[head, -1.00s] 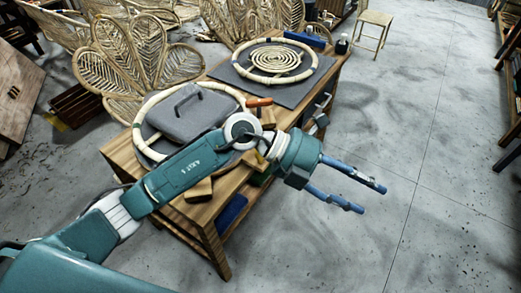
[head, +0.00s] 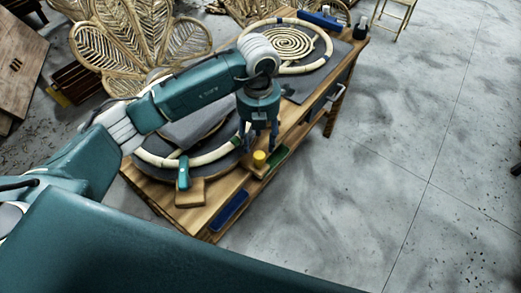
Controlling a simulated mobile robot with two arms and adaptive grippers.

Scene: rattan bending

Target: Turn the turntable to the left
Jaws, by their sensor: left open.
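The turntable (head: 226,163) is a dark round disc on the near half of a wooden workbench, partly hidden by my left arm. A pale rattan ring (head: 211,154) lies on it, with a grey case (head: 190,130) inside the ring. My left gripper (head: 259,146) is open and empty, its two fingers pointing down by the right edge of the turntable and ring. I cannot tell whether a finger touches the ring. My right gripper is not in view.
A rattan spiral (head: 292,44) lies at the far end. Grey floor is free to the right.

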